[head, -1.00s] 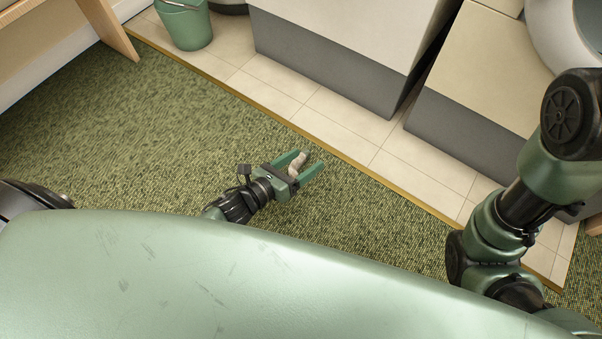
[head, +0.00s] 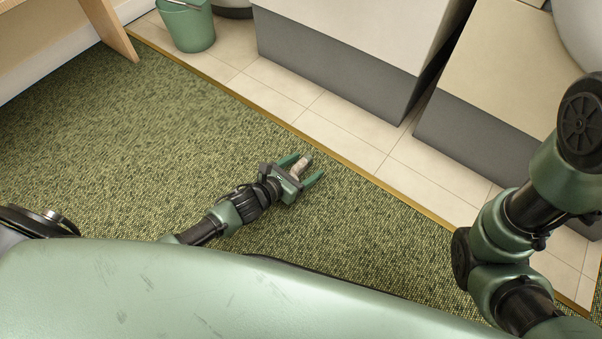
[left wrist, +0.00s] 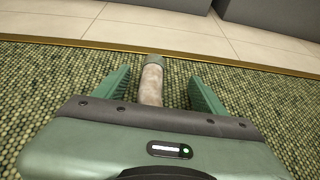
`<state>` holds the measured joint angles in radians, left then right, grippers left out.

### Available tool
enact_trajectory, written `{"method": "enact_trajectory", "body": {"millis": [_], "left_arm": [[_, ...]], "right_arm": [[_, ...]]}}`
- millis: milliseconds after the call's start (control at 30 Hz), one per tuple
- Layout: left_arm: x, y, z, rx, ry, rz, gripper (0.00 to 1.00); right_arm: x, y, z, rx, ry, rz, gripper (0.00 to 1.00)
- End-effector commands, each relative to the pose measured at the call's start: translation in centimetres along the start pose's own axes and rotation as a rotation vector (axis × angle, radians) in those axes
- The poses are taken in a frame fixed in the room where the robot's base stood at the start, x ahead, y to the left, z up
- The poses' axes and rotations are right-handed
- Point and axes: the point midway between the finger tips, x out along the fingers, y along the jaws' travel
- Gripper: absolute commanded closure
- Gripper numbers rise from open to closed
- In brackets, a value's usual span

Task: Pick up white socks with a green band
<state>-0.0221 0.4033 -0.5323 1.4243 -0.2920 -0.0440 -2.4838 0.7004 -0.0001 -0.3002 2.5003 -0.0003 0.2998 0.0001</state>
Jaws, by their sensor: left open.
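The socks (head: 302,164) look like a small off-white roll with a darker greenish band at the far end. They lie on the green carpet close to the tile edge, and they also show in the left wrist view (left wrist: 151,84). My left gripper (head: 304,168) is open, with one green finger on each side of the socks. In the left wrist view the gripper (left wrist: 160,88) shows gaps between the socks and both fingers, the left gap smaller. The near end of the socks is hidden behind the gripper body. My right gripper is out of view; only my right arm shows.
A gold strip (head: 345,172) divides the carpet from the pale tiles. Two grey-based cabinets (head: 340,68) stand on the tiles beyond. A green bucket (head: 188,28) is at the upper left, near a wooden leg (head: 112,30). The carpet at left is clear.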

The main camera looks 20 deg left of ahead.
Motion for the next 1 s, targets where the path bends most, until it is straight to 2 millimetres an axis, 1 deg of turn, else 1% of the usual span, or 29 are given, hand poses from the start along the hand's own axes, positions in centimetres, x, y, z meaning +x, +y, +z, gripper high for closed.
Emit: {"method": "enact_trajectory", "body": {"millis": [133,333,367,400,633,767,867,967,1000], "left_arm": [[-0.1,0.0,0.1,-0.001,0.000,0.000,0.29],[-0.1,0.0,0.1,-0.001,0.000,0.000,0.85],[-0.1,0.0,0.1,-0.001,0.000,0.000,0.93],[-0.1,0.0,0.1,-0.001,0.000,0.000,0.96],[-0.1,0.0,0.2,-0.001,0.000,0.000,0.96],[-0.4,0.0,0.9,-0.001,-0.001,-0.001,0.96],[-0.8,0.0,1.9,0.002,-0.001,-0.001,0.96],[-1.5,0.0,3.5,0.001,0.000,-0.001,0.96],[-1.9,-0.1,4.4,0.002,-0.001,-0.002,0.96]], "right_arm": [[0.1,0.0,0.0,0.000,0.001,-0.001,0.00],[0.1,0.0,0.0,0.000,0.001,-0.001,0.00],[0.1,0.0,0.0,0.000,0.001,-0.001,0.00],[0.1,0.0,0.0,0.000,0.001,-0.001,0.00],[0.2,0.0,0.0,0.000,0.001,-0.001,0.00],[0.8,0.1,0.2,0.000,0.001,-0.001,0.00],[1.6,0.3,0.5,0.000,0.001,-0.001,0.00],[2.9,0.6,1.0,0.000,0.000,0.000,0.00],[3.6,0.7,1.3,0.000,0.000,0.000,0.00]]}}
